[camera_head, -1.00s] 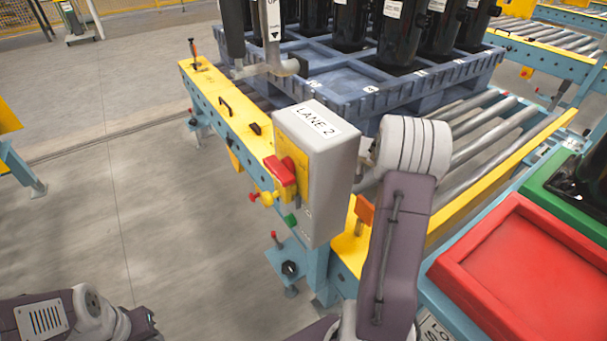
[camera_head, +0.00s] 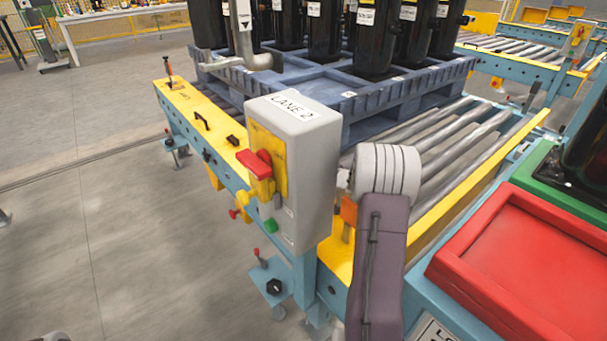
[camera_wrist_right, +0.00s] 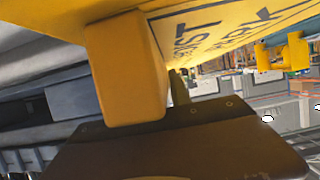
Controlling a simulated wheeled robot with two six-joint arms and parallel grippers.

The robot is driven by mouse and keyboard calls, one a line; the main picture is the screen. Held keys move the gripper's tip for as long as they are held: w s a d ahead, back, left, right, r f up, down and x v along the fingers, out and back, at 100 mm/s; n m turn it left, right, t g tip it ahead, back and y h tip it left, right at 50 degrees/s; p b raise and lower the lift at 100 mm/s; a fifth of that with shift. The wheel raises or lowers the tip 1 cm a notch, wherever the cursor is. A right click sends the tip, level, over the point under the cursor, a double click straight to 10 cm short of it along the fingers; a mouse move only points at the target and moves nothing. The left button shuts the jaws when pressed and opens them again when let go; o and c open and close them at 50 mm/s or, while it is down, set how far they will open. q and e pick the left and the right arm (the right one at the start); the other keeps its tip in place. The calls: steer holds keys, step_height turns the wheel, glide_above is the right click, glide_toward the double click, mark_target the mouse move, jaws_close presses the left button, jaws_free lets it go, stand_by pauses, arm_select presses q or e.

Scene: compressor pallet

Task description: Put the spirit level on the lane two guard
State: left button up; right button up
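The lane two guard is the yellow rail (camera_head: 205,108) along the near-left edge of the conveyor, behind the grey LANE 2 box (camera_head: 300,165). I cannot make out a spirit level for certain in either view. In the head view my right arm reaches up in front of the conveyor, and its gripper is hidden. In the right wrist view a dark brown part, apparently my right gripper's body, fills the bottom. An orange-yellow block (camera_wrist_right: 127,70) stands just beyond it, under a yellow surface (camera_wrist_right: 205,25) with black lettering; whether the block is held is unclear. My left gripper is out of view.
The LANE 2 box carries a red switch (camera_head: 256,165). A blue pallet (camera_head: 330,90) with black cylinders sits on the rollers (camera_head: 450,140). A red tray (camera_head: 520,265) and a green tray (camera_head: 560,180) are at the right. Open floor lies left.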

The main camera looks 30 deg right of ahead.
steer(key=shift+o, duration=1.1)
steer(key=shift+r, duration=0.1)
steer(key=shift+s+r, duration=0.15)
steer(key=shift+r, duration=0.15)
steer(key=p+v, duration=0.4)
steer(key=v, duration=0.2)
steer(key=shift+s+d+r, duration=0.1)
steer(key=shift+s+r, duration=0.05)
steer(key=shift+s, duration=0.4)
